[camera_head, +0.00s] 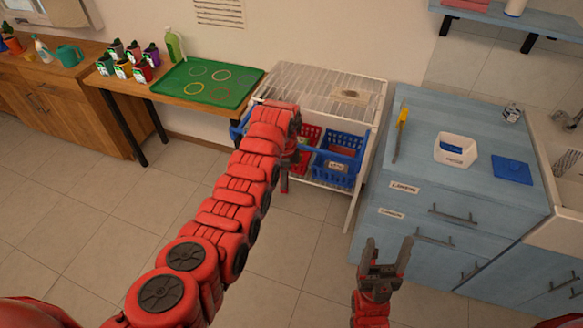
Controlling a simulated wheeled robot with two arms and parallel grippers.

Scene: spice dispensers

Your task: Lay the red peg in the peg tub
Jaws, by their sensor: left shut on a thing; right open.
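A white tub (443,156) with a label on its front stands on the blue counter. Something blue lies inside it. I take it for the peg tub, though the label is too small to read surely. I cannot make out the red peg. My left gripper (284,184) points down in front of the white wire rack, near the red basket (308,134). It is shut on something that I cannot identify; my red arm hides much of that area. My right gripper (385,256) is open and empty, low in front of the blue drawers.
A blue lid-like square (512,169) lies right of the tub. A yellow-handled tool (402,119) lies to its left. A blue basket (337,162) sits in the wire rack (330,92). Spice dispensers (123,69) and a green tray (208,84) are on the wooden table.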

